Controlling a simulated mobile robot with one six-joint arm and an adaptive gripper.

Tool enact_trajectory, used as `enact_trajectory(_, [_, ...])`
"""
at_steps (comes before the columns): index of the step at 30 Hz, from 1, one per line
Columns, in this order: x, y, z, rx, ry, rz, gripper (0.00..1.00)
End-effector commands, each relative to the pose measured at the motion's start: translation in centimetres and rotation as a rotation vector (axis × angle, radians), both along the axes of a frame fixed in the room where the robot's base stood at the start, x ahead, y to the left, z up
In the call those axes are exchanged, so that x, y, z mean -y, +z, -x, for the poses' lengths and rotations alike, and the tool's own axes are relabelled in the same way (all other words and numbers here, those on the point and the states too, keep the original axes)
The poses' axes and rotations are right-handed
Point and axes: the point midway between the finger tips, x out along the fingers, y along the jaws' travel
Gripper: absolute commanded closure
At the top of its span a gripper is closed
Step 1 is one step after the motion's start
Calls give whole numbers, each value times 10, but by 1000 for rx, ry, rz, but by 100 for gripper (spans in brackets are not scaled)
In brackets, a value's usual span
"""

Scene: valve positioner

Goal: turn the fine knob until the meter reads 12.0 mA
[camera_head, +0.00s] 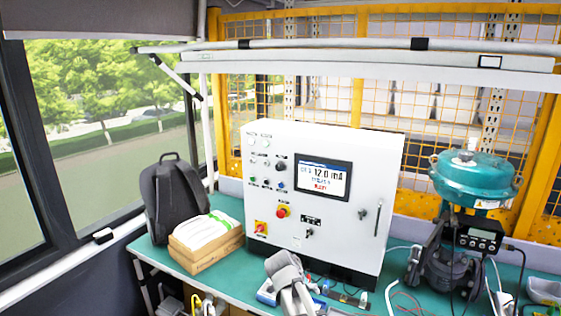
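A white control cabinet (345,233) stands on the green bench. Its screen (323,179) shows large digits that look like 12.0 mA, with smaller blue and red lines below that I cannot read. A black knob (281,166) sits left of the screen, among small buttons and lamps; I cannot tell which control is the fine knob. The grey end of my arm with my gripper (284,266) is at the bottom centre, in front of the cabinet's lower edge. Its fingers cannot be made out. A blue device (267,292) is partly hidden beside it.
A teal valve actuator (474,176) with a black positioner (480,236) and loose cables stands at the right. Small items lie before the cabinet.

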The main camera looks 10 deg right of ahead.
Motion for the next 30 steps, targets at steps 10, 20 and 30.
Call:
enact_trajectory(10, [-21, 123, -118, 328, 26, 363, 16])
enact_trajectory(20, [-83, 236, -206, 651, 146, 614, 16])
enact_trajectory(30, [-123, 282, -236, 795, 228, 706, 16])
